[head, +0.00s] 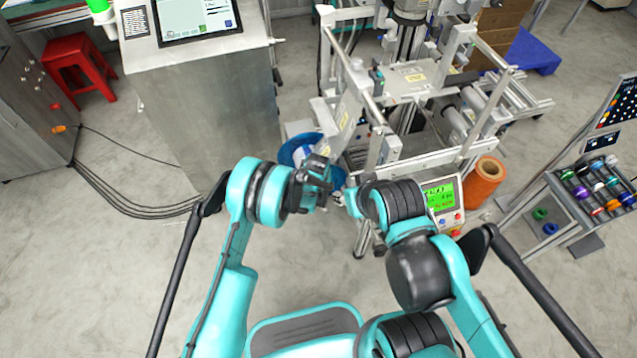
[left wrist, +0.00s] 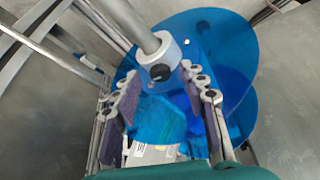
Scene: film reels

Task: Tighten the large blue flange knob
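The large blue flange is a pair of translucent blue discs; it shows in the head view (head: 292,152) at the machine's left side and fills the middle of the left wrist view (left wrist: 235,50). A metal shaft with a silver collar crosses it, and a small black knob (left wrist: 160,72) sits on the collar. My left gripper (head: 320,172) is at the flange in the head view. In the left wrist view its two padded fingers (left wrist: 162,88) are apart, with the knob seen between and beyond them. I see no contact. My right arm's end (head: 353,202) is close by; its fingers are hidden.
The machine frame (head: 395,150) with rollers stands just ahead, with a green-screen control box (head: 440,197) and an orange roll (head: 486,182) at right. A grey cabinet with a screen (head: 210,100) stands at left. A reel rack (head: 590,190) is far right. Floor at lower left is clear.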

